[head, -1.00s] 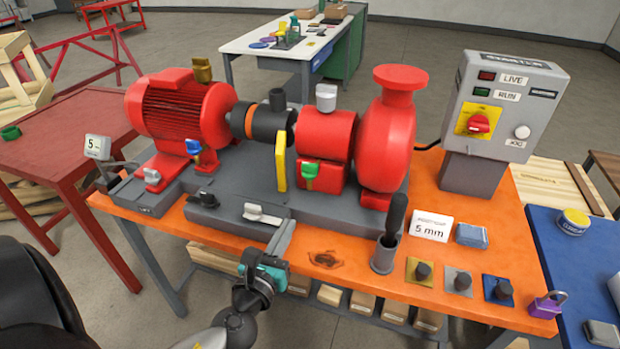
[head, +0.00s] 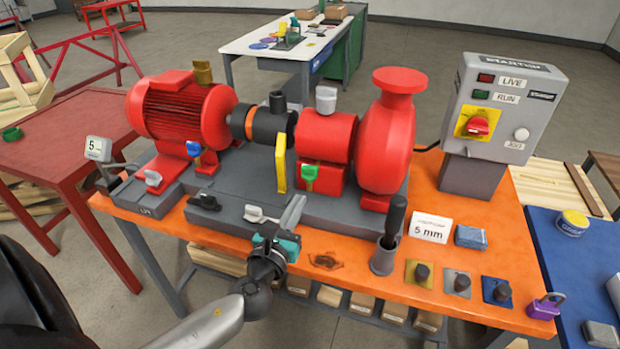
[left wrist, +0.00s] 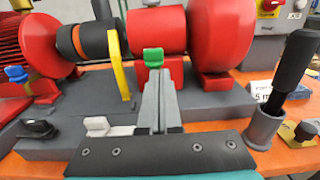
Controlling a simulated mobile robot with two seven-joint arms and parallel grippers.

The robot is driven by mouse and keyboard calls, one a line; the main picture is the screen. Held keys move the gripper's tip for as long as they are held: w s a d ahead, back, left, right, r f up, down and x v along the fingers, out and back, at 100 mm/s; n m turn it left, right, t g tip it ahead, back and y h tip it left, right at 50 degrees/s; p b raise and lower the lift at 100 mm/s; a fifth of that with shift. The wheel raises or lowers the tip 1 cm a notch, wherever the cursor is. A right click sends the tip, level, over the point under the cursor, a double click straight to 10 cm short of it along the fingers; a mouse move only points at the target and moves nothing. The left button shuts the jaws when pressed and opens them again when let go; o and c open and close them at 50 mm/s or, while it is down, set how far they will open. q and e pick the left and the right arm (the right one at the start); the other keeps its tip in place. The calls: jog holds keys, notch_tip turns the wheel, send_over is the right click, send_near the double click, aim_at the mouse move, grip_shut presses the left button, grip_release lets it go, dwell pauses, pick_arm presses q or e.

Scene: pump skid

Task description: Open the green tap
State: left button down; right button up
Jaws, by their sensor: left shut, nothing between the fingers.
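The green tap (head: 309,174) sits low on the front of the red pump housing, in the middle of the skid. It also shows in the left wrist view (left wrist: 153,57), just beyond my fingertips. My left gripper (head: 293,213) is shut and empty, its fingers pointing up and forward toward the tap. In the left wrist view the shut fingers (left wrist: 158,90) overlap the tap's lower edge. I cannot tell whether they touch it; in the head view a gap shows between them. My right gripper is not in view.
A white lever (head: 258,214) lies just left of my fingers, and a black one (head: 204,202) is farther left. A yellow guard (head: 280,162) stands left of the tap. A grey cup with a black-handled tool (head: 385,256) stands to the right on the orange bench (head: 425,278).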

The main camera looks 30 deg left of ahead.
aim_at(314, 172)
pick_arm(q)
jog(key=x, duration=0.8)
jog(key=shift+w, duration=0.4)
